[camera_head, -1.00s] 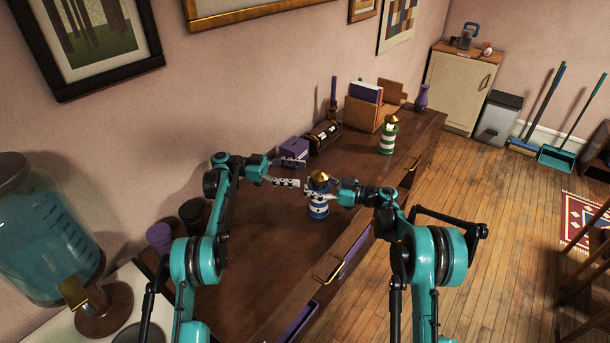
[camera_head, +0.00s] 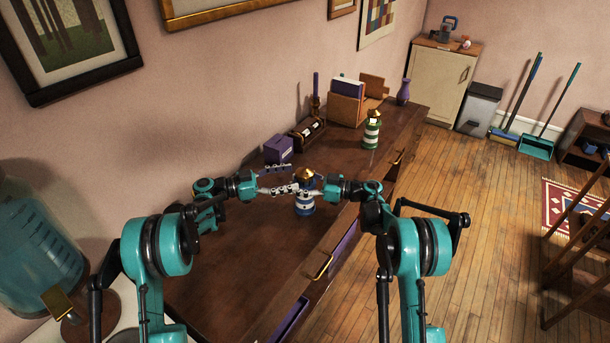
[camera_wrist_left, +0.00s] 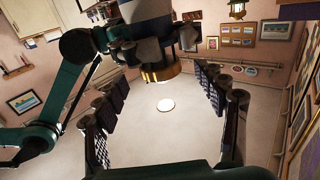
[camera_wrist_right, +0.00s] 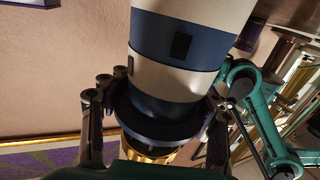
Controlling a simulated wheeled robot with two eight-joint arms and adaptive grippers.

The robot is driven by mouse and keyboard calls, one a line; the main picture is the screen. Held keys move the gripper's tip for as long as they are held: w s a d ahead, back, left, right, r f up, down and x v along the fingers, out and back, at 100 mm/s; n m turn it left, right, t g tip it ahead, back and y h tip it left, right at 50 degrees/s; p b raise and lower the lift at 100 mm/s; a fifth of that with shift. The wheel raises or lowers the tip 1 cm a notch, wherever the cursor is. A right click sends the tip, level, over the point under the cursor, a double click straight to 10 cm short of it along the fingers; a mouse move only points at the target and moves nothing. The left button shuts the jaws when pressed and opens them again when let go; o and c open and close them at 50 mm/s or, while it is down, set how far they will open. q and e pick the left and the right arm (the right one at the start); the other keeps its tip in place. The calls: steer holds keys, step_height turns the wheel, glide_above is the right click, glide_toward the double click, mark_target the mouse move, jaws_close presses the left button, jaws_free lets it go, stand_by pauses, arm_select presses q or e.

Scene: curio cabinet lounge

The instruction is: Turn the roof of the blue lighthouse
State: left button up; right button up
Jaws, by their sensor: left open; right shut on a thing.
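The blue-and-white striped lighthouse (camera_head: 304,209) with a gold roof (camera_head: 306,174) stands upright at the desk's front part. My right gripper (camera_head: 317,186) is shut on it from the right, just below the roof. In the right wrist view, the fingers flank the dark blue collar (camera_wrist_right: 150,122) under the striped body (camera_wrist_right: 170,75), with the gold roof (camera_wrist_right: 150,150) partly hidden. My left gripper (camera_head: 293,179) is open beside the lighthouse's left, level with its upper part. In the left wrist view, the gold roof (camera_wrist_left: 161,72) appears between the spread fingers; contact cannot be told.
A green-striped lighthouse (camera_head: 372,130) stands farther back on the desk (camera_head: 240,255). A purple box (camera_head: 278,150), an hourglass-like item (camera_head: 308,131), a wooden organiser (camera_head: 347,108) and a purple vase (camera_head: 403,92) line the back. An open drawer (camera_head: 345,245) juts from the front.

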mark_target(305, 175)
arm_select(q)
steer(key=x, duration=0.5)
steer(key=shift+w+d, duration=0.1)
steer(key=shift+d, duration=0.25)
steer(key=c, duration=1.2)
